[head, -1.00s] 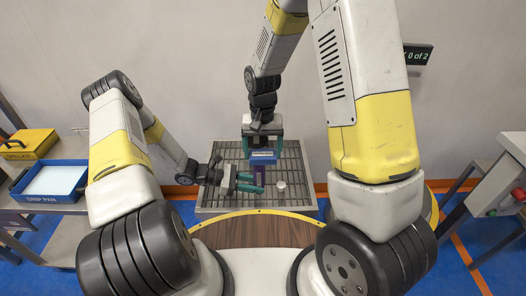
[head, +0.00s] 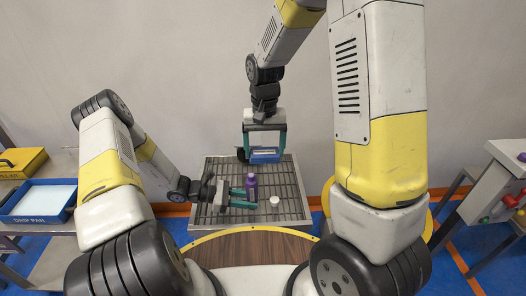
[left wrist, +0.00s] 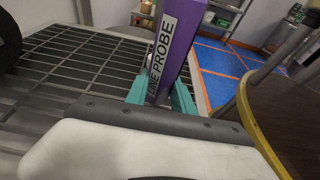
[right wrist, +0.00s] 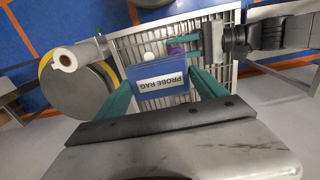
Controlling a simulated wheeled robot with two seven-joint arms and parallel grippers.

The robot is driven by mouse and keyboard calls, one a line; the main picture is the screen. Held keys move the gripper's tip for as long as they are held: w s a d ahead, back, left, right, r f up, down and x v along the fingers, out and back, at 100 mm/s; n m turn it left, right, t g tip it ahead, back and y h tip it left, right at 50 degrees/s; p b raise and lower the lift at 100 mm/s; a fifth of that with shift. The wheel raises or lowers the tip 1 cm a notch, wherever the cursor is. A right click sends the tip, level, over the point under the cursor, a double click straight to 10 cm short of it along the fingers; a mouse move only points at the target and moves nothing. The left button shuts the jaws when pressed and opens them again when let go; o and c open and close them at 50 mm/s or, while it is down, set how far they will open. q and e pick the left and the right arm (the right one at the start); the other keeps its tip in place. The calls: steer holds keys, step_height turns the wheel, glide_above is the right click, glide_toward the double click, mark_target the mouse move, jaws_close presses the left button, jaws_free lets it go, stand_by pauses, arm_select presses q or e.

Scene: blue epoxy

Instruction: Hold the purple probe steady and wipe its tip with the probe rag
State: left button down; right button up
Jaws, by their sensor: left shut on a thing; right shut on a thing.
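My left gripper (head: 242,197) is shut on the purple probe (head: 251,186), which stands about upright over the grated table. In the left wrist view the purple probe (left wrist: 177,45) shows its "LINE PROBE" label between the teal fingers. My right gripper (head: 265,140) is shut on the blue probe rag (head: 264,158). In the head view the rag is just beyond the probe's top, with a gap between them. In the right wrist view the probe rag (right wrist: 158,80) sits between the fingers, and the purple top of the probe (right wrist: 177,49) shows past its edge.
A small white round piece (head: 274,201) stands on the grated table (head: 290,185), right of the probe. A blue drip pan (head: 40,219) and a yellow case (head: 22,160) are on a side bench at left. A grey cabinet with buttons (head: 490,190) stands at right.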

mark_target(255, 161)
stand_by(0.3)
steer(key=a+r, duration=0.2)
steer(key=a, duration=0.1)
steer(key=shift+r, duration=0.4)
steer(key=shift+f, duration=3.7)
arm_select(q)
steer(key=c, duration=1.6)
jaws_free()
jaws_close()
